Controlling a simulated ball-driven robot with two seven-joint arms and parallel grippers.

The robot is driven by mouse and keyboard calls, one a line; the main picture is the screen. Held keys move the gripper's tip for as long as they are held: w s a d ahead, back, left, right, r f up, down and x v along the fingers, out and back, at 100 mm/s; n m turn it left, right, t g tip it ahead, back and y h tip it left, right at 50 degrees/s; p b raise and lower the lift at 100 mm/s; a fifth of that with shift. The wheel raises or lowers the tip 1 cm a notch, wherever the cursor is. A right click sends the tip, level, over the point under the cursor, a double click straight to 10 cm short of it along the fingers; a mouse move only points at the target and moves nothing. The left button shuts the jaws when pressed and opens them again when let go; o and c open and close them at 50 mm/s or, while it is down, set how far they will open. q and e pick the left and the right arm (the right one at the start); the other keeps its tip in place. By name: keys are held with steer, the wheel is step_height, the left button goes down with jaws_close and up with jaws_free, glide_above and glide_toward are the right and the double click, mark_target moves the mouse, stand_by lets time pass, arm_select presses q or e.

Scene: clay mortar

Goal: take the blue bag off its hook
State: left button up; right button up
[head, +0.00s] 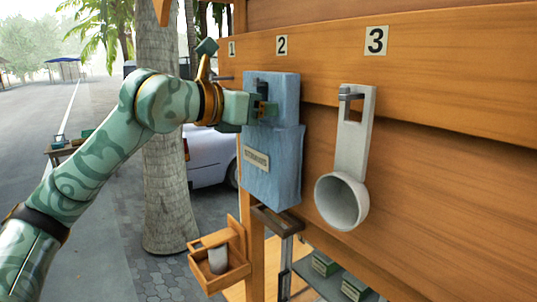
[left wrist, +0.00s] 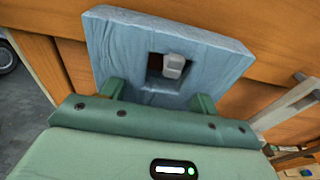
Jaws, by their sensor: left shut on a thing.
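The blue bag (head: 272,168) hangs upright on the wooden wall under the number 2 label (head: 282,45). It has a small label on its front and a square opening in its upper flap. My left gripper (head: 262,109) is shut on that flap, just below the opening. In the left wrist view the blue bag (left wrist: 120,45) fills the space ahead of my left gripper (left wrist: 158,97), with a finger at each side. The grey hook (left wrist: 173,65) still shows inside the opening. My right gripper is in neither view.
A white ladle-like cup (head: 342,200) hangs on the hook (head: 350,95) under number 3, right of the bag. The hook (head: 222,78) under number 1 looks empty. A small wooden box (head: 222,280) sits below left. Shelves with green blocks (head: 325,264) lie below right.

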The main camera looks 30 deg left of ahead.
arm_select(q)
steer(key=shift+s+a+r, duration=0.15)
steer(key=shift+s+r, duration=0.2)
steer(key=shift+r, duration=0.1)
steer(key=s+a+r+b, duration=0.1)
steer(key=s+a+r, duration=0.1)
steer(key=s, duration=0.4)
steer(key=s+a+r+b, duration=0.1)
steer(key=s+a+r, duration=0.2)
steer(key=s+r, duration=0.2)
steer(key=shift+s+b, duration=0.35)
steer(key=shift+s, duration=0.25)
steer(key=shift+f, duration=0.1)
steer(key=shift+f+b, duration=2.9)
steer(key=shift+f, duration=0.1)
steer(key=shift+s, duration=0.1)
